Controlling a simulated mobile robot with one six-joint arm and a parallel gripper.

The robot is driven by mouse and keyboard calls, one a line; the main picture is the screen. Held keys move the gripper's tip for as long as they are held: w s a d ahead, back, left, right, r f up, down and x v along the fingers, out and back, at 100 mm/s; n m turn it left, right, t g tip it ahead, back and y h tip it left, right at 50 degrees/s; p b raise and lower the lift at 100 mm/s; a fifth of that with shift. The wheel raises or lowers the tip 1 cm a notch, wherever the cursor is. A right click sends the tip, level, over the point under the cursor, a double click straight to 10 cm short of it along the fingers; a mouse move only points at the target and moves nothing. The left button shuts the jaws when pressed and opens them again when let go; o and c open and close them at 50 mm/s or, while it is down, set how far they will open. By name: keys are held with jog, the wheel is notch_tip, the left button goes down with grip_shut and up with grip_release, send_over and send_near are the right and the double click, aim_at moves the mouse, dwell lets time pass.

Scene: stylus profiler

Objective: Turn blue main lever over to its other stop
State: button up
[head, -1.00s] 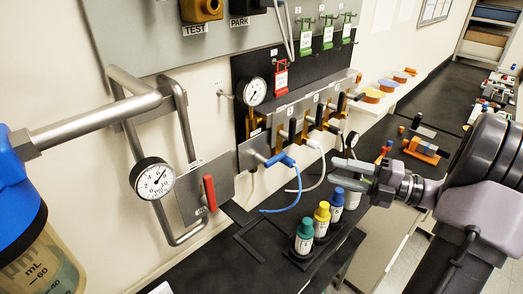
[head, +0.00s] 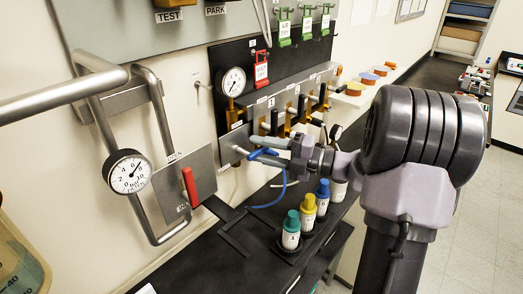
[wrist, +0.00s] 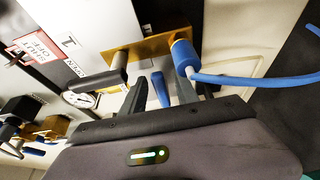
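The blue main lever (wrist: 161,90) shows in the wrist view as a blue tip between my gripper's two dark fingers. My gripper (wrist: 160,84) looks open around it, with a small gap on each side. In the head view my gripper (head: 252,150) reaches left to the valve panel, its fingers around the blue part (head: 262,154). The fingers partly hide the lever's shaft and pivot. A blue connector (wrist: 182,55) with a blue hose sits just beyond the right finger in the wrist view.
A black lever (wrist: 106,80) is close on the left in the wrist view. In the head view a red lever (head: 190,187) is on a plate at left, and capped bottles (head: 291,232) stand below my gripper. A gauge (head: 232,81) is above.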

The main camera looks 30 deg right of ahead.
aim_at(256, 151)
jog(key=shift+c, duration=0.5)
grip_shut()
jog(key=shift+r, duration=0.1)
jog(key=n+p, duration=0.1)
jog(key=p, duration=0.1)
jog(key=r+n+g+p, duration=0.1)
jog(key=p, duration=0.2)
jog(key=shift+r+n+h, duration=0.25)
jog(key=shift+n+h, duration=0.15)
jog(key=n+p, duration=0.1)
jog(key=n+h+p, duration=0.1)
jog(key=r+n+p, duration=0.1)
jog(key=shift+s+a+n+h, duration=0.15)
jog(key=shift+a+n+h, duration=0.15)
jog(key=shift+a+h, duration=0.1)
jog(key=n, duration=0.1)
jog(key=n+h, duration=0.1)
jog(key=a+n+h, duration=0.1)
jog(key=shift+s+r+b, duration=0.2)
jog(key=shift+r+b, duration=0.05)
jog(key=shift+b, duration=0.05)
jog(key=shift+s+a+r+n+h+b, duration=0.15)
jog(key=shift+a+n+h+b, duration=0.25)
jog(key=shift+n+h+b, duration=0.55)
jog(key=shift+s+a+r+n+h+b, duration=0.15)
jog(key=shift+a+n+h+b, duration=0.3)
jog(key=shift+n+b, duration=0.85)
